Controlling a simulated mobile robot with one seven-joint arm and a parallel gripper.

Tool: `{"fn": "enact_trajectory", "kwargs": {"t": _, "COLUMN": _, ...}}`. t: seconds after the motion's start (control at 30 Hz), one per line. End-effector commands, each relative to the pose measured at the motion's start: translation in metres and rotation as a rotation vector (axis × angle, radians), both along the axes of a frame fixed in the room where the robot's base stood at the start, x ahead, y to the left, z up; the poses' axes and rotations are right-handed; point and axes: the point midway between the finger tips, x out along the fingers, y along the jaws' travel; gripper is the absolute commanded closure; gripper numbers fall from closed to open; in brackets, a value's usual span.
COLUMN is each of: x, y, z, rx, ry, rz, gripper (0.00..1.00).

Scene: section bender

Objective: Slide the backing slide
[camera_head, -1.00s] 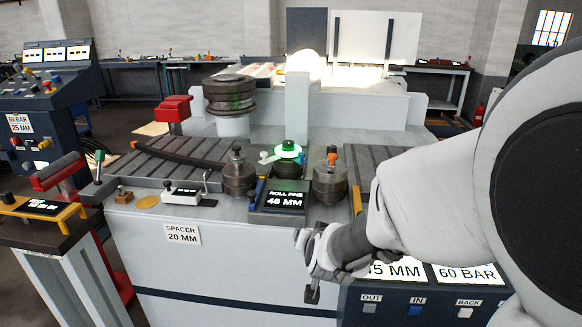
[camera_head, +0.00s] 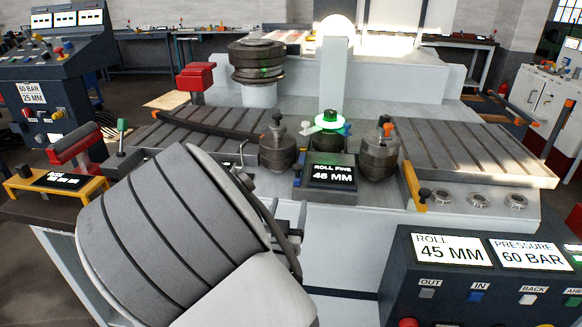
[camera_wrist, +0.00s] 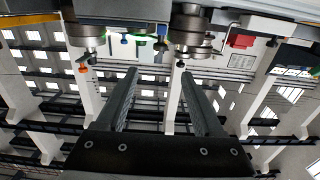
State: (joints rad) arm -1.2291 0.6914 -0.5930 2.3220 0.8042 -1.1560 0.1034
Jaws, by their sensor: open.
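No part is labelled as the backing slide, so I cannot tell which it is. The section bender has two dark lower rolls, left (camera_head: 278,150) and right (camera_head: 379,150), with a green-lit knob (camera_head: 330,119) and a "ROLL FINE 46 MM" display (camera_head: 332,172) between them. A yellow bar with a dark knob (camera_head: 414,187) is at the right roll's side. My gripper shows in the wrist view (camera_wrist: 159,72), open, with nothing between its fingers. In the head view my arm mostly hides it, in front of the machine's front face.
The control panel (camera_head: 475,262), reading 45 mm and 60 bar, stands at lower right. Slotted beds (camera_head: 470,155) flank the rolls. My arm hides the machine's front left.

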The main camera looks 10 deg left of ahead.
Motion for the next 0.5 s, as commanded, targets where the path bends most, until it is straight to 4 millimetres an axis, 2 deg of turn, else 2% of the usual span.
{"fn": "enact_trajectory", "kwargs": {"t": 0.17, "x": 0.014, "y": 0.0, "z": 0.0, "rx": -0.001, "ry": -0.009, "rz": 0.0, "gripper": 0.31}}
{"fn": "enact_trajectory", "kwargs": {"t": 0.5, "x": 0.084, "y": -0.003, "z": 0.0, "rx": -0.002, "ry": -0.008, "rz": -0.002, "gripper": 0.31}}
